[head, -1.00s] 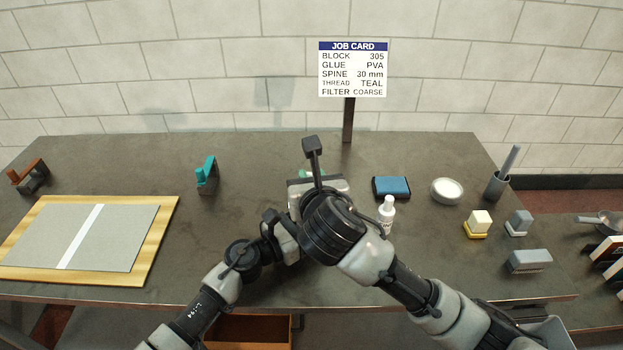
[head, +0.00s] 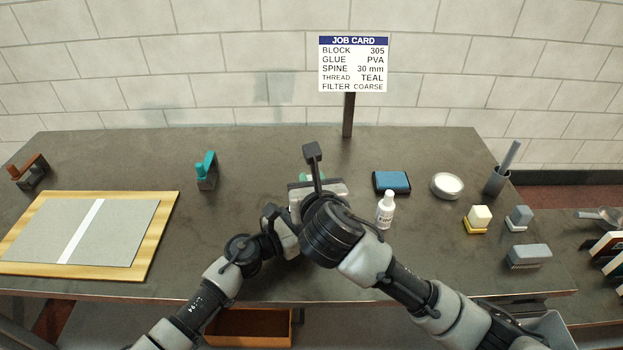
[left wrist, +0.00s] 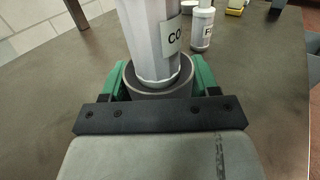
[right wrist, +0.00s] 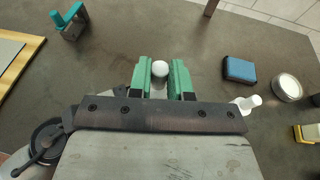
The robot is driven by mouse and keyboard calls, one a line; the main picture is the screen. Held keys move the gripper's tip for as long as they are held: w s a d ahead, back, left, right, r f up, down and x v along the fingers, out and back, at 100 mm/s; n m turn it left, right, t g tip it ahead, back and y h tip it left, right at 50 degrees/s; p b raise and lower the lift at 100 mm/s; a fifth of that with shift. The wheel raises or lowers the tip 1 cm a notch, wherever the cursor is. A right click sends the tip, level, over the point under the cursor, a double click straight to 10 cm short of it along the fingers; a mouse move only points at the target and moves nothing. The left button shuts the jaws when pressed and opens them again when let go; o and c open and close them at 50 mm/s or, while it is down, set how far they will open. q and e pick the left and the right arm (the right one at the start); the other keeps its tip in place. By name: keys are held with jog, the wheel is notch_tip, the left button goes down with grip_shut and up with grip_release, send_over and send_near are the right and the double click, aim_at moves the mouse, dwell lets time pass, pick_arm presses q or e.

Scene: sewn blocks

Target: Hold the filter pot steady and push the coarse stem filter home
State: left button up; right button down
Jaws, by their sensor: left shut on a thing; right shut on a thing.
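The filter pot (left wrist: 130,88) is a dark grey round cup, standing upright in the left wrist view. My left gripper (left wrist: 158,84) is shut on it, a green finger on each side. The coarse stem filter (left wrist: 146,40) is a pale faceted column with a label starting "CO". Its lower end is inside the pot's mouth, slightly tilted in that view; how deep it sits is hidden. In the right wrist view my right gripper (right wrist: 162,82) is shut on the filter's pale round top (right wrist: 160,69). In the head view my arms hide the pot and filter.
A white bottle (head: 385,209), a blue pad (head: 391,182) and a white dish (head: 447,186) stand right of my grippers. A teal-topped holder (head: 206,172) and a board with grey covers (head: 130,236) lie left. The job card (head: 353,64) reads FILTER COARSE.

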jog(key=shift+f, duration=2.7)
jog(key=shift+f, duration=0.25)
jog(key=shift+r, duration=3.65)
jog(key=shift+f, duration=2.55)
